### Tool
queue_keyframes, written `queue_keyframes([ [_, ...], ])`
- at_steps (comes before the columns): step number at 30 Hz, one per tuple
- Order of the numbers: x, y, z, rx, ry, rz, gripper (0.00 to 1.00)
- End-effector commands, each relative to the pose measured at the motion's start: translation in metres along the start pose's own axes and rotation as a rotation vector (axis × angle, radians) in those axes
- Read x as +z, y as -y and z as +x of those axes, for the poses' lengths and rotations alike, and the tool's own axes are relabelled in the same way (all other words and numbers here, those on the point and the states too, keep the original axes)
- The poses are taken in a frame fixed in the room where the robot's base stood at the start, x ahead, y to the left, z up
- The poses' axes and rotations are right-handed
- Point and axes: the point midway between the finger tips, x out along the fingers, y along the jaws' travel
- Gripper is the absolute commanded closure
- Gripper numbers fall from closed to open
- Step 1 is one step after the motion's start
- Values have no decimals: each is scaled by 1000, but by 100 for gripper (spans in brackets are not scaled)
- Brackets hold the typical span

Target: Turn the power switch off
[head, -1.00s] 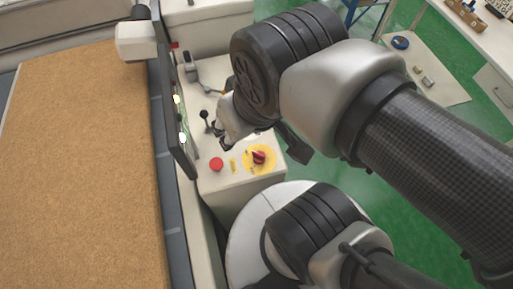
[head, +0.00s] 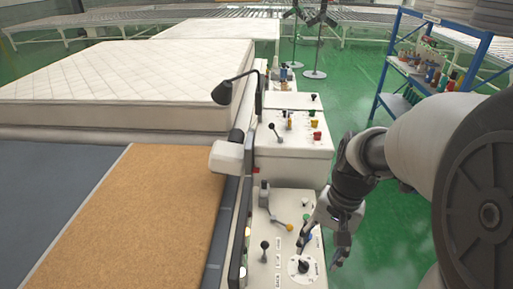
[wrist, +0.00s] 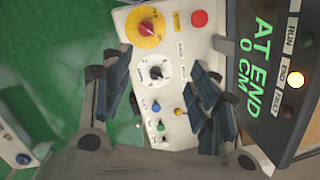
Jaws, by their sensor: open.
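The control panel (wrist: 170,110) fills the middle of the wrist view. A red rotary switch (wrist: 147,28) on a yellow disc, which looks like the power switch, is at its top. A black knob (wrist: 155,71) on a white dial is below it; this dial (head: 302,266) also shows at the bottom of the head view. My gripper (wrist: 158,90) is open and empty, its fingers on either side of the dial in the wrist view. In the head view my gripper (head: 320,247) is over the panel's right edge. The red switch is out of the head view. Contact cannot be told.
A red push button (wrist: 199,18) is beside the yellow disc. A display (wrist: 255,60) reads "AT END 0 CM", with a lit lamp by END. Blue, green and orange-tipped controls stand near the dial. A lever (head: 265,250) stands left of it.

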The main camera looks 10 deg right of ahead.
Motion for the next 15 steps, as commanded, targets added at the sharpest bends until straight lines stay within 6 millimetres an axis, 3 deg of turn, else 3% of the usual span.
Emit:
queue_keyframes([
  [6, -35, -29, 32, -8, 174, 272, 45],
  [15, -44, -42, 57, -14, 244, 383, 45],
])
